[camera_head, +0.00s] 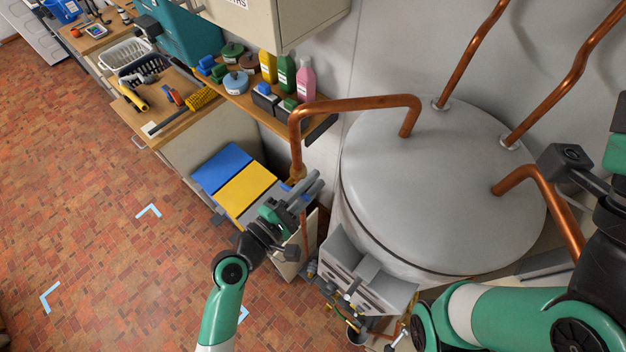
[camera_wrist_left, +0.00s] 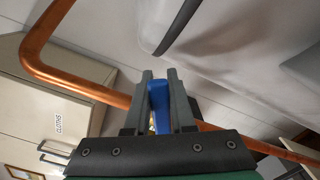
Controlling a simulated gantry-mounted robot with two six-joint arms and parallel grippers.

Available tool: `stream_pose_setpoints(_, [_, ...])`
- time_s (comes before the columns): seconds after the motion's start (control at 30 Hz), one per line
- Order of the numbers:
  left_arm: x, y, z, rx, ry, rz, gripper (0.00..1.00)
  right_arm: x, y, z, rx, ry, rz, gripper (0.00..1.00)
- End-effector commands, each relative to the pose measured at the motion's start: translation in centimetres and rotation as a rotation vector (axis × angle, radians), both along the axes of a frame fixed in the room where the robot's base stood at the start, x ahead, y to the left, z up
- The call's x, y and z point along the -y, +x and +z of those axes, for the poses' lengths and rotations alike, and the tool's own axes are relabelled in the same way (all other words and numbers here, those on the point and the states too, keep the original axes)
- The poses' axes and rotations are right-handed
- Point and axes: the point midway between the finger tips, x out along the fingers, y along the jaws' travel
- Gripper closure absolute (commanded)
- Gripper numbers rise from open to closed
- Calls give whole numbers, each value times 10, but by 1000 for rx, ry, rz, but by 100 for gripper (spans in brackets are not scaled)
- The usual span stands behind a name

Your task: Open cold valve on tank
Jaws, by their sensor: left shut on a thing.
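The tank (camera_head: 430,190) is a large pale grey cylinder at the right of the head view, with copper pipes at its top. One copper pipe (camera_head: 355,103) bends left and runs down beside my left gripper (camera_head: 306,186). In the left wrist view, my left gripper (camera_wrist_left: 162,85) is shut on a blue valve handle (camera_wrist_left: 159,108), which sits between its two grey fingers. The valve body and most of the handle are hidden by the gripper. My right arm shows at the lower right, but its fingertips are not seen.
A grey box (camera_head: 365,275) with pipes and small valves below stands at the tank's front. A shelf with bottles (camera_head: 287,75) and a bench (camera_head: 160,105) with tools lie to the left. The brick floor is open at the left.

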Motion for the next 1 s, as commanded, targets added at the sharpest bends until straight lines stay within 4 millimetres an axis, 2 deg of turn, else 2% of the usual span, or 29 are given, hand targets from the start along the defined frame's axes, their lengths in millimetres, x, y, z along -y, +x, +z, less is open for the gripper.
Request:
stream_pose_setpoints(0.2, [-2,2,5,-47,-59,-1,100,0,0,10,0,0,0,50])
stream_pose_setpoints(0.7, [-2,2,5,-59,-76,0,100,0,0,11,0,0,0,50])
stream_pose_setpoints(0.73, [-2,2,5,-59,-76,0,72,0,0,11,0,0,0,50])
stream_pose_setpoints(0.8, [-2,2,5,-59,-76,0,60,0,0,11,0,0,0,50])
stream_pose_setpoints(0.87, [-2,2,5,-59,-76,0,49,0,0,11,0,0,0,50])
stream_pose_setpoints(1.0, [-2,2,5,-59,-75,0,48,0,0,11,0,0,0,50])
